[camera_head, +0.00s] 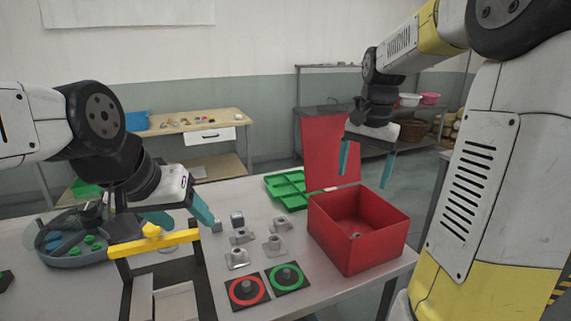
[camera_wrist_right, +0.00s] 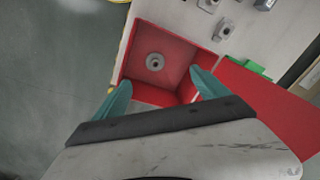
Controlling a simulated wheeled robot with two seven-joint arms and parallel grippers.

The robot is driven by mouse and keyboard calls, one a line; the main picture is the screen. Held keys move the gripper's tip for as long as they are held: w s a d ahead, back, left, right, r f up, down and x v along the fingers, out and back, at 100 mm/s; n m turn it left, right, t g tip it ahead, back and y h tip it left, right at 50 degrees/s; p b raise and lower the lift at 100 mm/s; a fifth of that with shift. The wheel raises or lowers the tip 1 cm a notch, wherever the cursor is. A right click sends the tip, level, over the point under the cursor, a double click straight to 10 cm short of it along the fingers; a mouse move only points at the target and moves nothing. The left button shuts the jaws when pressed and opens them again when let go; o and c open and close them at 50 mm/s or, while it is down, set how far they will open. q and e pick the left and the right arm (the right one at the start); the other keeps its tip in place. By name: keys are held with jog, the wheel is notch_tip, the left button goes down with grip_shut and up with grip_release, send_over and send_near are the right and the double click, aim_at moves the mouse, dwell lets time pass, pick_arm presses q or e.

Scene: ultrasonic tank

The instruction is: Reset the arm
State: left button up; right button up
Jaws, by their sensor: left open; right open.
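My left gripper (camera_head: 178,217) is open, with teal fingers, above the left part of the table near a yellow-handled frame. Nothing shows between its fingers. My right gripper (camera_head: 365,170) is open and empty, raised above and behind the red box (camera_head: 378,245). In the right wrist view its two teal fingers (camera_wrist_right: 160,98) stand apart over the red box (camera_wrist_right: 178,47). A small grey metal part (camera_wrist_right: 155,62) lies inside on the box floor.
Several grey metal parts (camera_head: 274,244) stand mid-table. Red-ringed (camera_head: 246,291) and green-ringed (camera_head: 287,278) pads lie in front. A green tray (camera_head: 287,190) is behind. A yellow-handled frame (camera_head: 155,243) and a round grey tray (camera_head: 70,260) are at left.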

jog(key=s+a+n+t+y, duration=0.1)
jog(key=s+a+n+t, duration=0.1)
jog(key=s, duration=0.6)
jog(key=s+a+n+t, duration=0.2)
jog(key=s+a+n, duration=0.3)
jog(key=s+a, duration=0.2)
jog(key=shift+s+r+n+t+y, duration=0.3)
jog(key=shift+s+t+y, duration=0.1)
jog(key=shift+s, duration=0.75)
